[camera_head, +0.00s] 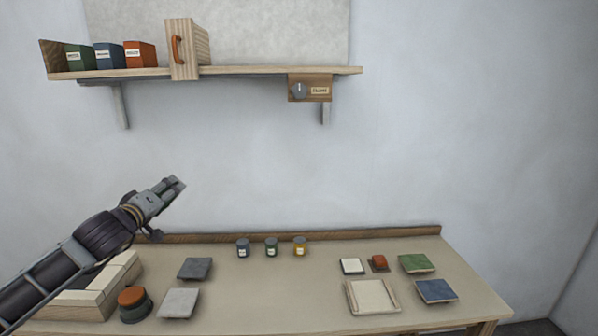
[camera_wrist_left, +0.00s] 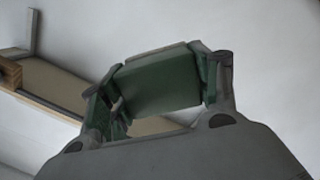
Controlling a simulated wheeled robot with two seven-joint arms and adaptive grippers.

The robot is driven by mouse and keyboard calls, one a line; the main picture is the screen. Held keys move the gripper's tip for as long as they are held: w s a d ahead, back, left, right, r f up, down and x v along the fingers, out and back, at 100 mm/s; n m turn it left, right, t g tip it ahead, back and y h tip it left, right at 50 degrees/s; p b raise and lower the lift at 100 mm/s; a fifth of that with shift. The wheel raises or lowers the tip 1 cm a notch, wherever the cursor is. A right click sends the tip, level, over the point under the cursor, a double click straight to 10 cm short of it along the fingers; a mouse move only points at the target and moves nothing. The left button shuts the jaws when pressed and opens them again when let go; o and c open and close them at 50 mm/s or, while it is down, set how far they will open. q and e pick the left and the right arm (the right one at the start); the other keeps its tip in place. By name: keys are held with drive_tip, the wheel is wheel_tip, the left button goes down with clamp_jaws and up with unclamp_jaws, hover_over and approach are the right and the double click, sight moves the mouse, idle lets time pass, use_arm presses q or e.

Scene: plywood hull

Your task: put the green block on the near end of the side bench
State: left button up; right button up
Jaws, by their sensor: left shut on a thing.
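My left gripper (camera_head: 178,185) is raised in front of the wall, above the left part of the table, with its fingers pointing up and right. In the left wrist view its fingers (camera_wrist_left: 158,85) are shut on the green block (camera_wrist_left: 155,82), which spans between them, clear of any surface. In the head view I cannot make out the block at the fingertips. I cannot pick out a side bench or its near end in these views. My right gripper is not in view.
The table (camera_head: 300,320) holds three jars (camera_head: 271,248), a shallow tray (camera_head: 372,297), a green pad (camera_head: 417,263), a blue pad (camera_head: 436,291), grey pads (camera_head: 195,268) and an orange-topped round thing (camera_head: 133,300). A wall shelf (camera_head: 240,71) with binders is above. The table's middle is clear.

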use_arm(q)
drive_tip(key=shift+w+a+f, duration=0.1)
drive_tip(key=shift+a+f, duration=0.25)
drive_tip(key=shift+a, duration=0.35)
drive_tip(key=shift+w+a+f, duration=0.1)
drive_tip(key=shift+a+f, duration=0.2)
drive_tip(key=shift+a, duration=0.35)
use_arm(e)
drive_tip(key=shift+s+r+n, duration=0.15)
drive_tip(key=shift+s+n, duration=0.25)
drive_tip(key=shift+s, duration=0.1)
